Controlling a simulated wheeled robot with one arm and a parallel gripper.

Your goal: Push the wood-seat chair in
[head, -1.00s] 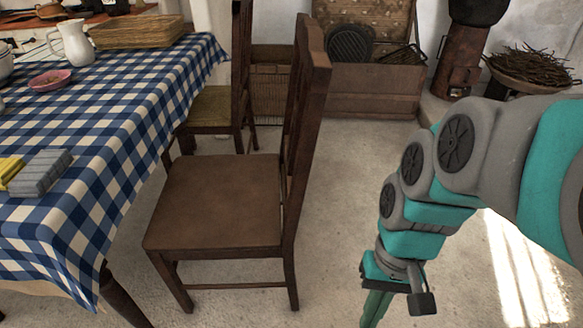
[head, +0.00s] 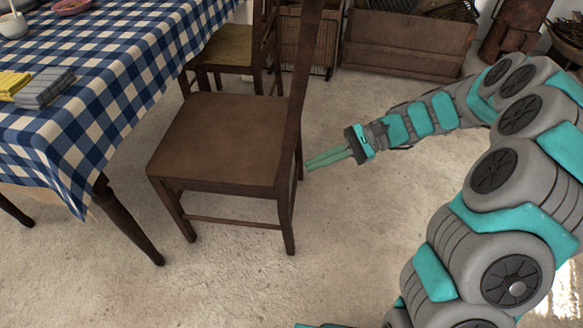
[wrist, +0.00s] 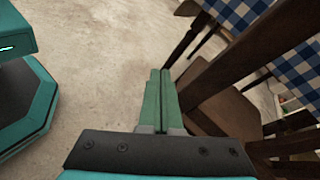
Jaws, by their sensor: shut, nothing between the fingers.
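The wood-seat chair (head: 220,140) stands upright beside the table (head: 105,85), its seat facing the table and its backrest on the right. The front of its seat lies close to the hanging tablecloth, with most of the seat out in the open. My gripper (head: 308,162) is shut and empty, just right of the backrest at about seat height. In the wrist view its green fingers (wrist: 160,85) lie together, with the chair (wrist: 225,110) directly to their right. I cannot tell whether the fingertips touch the chair.
A second chair with a woven seat (head: 225,45) stands behind. A wooden chest (head: 410,45) is against the back wall. Yellow and grey folded cloths (head: 45,88) lie on the table. The floor (head: 340,250) in front and right of the chair is clear.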

